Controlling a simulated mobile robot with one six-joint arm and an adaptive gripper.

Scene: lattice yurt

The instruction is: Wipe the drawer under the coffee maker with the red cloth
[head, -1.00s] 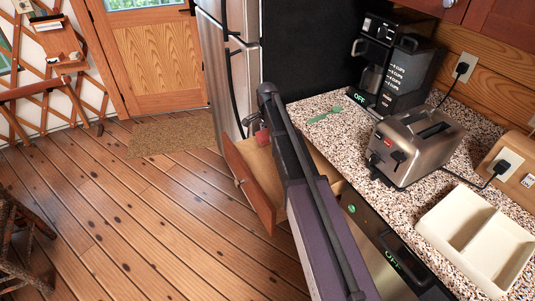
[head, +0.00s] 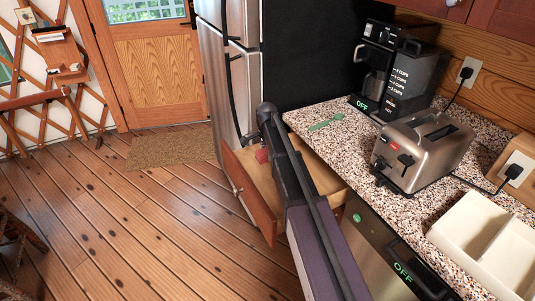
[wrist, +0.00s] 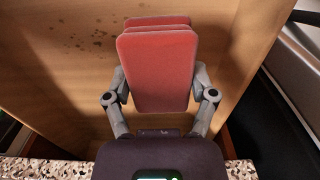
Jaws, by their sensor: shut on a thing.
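The open wooden drawer (head: 246,197) juts out from the counter, below and to the left of the coffee maker (head: 392,72). In the wrist view, dark spots (wrist: 92,40) mark the pale drawer floor (wrist: 60,75) at upper left. My gripper (wrist: 159,82) is shut on the red cloth (wrist: 157,68), which looks like a folded, layered pad between the two fingers. In the head view the cloth (head: 262,156) shows as a small red patch inside the drawer, partly hidden by my arm. I cannot tell whether it touches the drawer floor.
The speckled counter (head: 345,150) holds a green utensil (head: 326,122), a toaster (head: 422,150) and a white divided tray (head: 490,240). The fridge (head: 228,85) stands behind the drawer. A dishwasher-like front (head: 370,245) is beside my arm. The plank floor at left is mostly clear.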

